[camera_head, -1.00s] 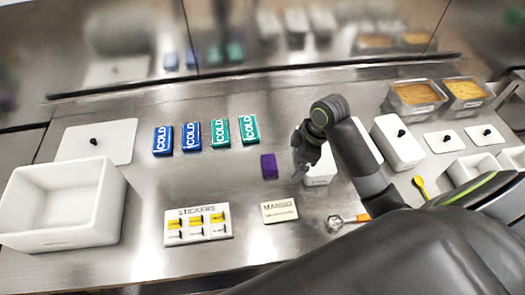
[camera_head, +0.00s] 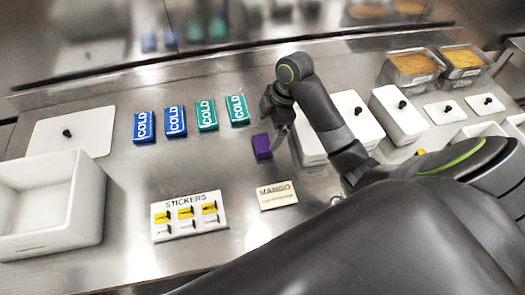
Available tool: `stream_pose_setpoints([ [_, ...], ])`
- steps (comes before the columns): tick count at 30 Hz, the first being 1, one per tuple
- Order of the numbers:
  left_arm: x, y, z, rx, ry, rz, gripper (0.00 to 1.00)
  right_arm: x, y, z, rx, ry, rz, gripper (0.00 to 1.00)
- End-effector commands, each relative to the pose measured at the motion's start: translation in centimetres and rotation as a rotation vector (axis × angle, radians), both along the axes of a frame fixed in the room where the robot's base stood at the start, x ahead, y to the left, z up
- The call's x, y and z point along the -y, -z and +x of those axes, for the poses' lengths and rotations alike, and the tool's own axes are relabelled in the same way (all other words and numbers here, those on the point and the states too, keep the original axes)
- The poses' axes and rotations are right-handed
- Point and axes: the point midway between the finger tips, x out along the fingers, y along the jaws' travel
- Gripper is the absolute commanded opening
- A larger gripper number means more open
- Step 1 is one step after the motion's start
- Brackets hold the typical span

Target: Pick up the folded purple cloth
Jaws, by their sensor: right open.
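The folded purple cloth (camera_head: 262,147) lies on the steel counter, below the right-hand teal COLD pack. It is a small block-like bundle. My right gripper (camera_head: 277,134) is open and points down just above and to the right of the cloth. Its fingers are close to the cloth's right edge; I cannot tell whether they touch it. My left gripper is not in view.
Blue and teal COLD packs (camera_head: 175,121) stand in a row behind the cloth. A sticker card (camera_head: 189,215) and a MANGO label (camera_head: 277,195) lie in front. A white bin (camera_head: 52,205) is at left; white lidded tubs (camera_head: 397,116) are at right.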

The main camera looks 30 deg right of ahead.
Motion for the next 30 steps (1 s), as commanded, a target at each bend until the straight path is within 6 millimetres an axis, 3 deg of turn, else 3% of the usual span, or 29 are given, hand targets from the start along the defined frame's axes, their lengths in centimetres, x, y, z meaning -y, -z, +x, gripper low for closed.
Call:
stream_pose_setpoints([
  [10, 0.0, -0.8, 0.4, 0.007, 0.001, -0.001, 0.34, -0.7, 2.9, 0.2, -0.002, 0.000, 0.001, 0.94],
  [20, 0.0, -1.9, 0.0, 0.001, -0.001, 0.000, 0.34, -1.4, 7.0, 0.7, -0.001, 0.001, 0.000, 0.94],
  [28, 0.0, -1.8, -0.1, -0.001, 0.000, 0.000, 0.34, -1.4, 7.4, 0.7, 0.001, -0.001, -0.002, 0.94],
  [30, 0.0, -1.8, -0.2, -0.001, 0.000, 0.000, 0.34, -1.4, 7.4, 0.7, 0.001, -0.001, -0.001, 0.86],
])
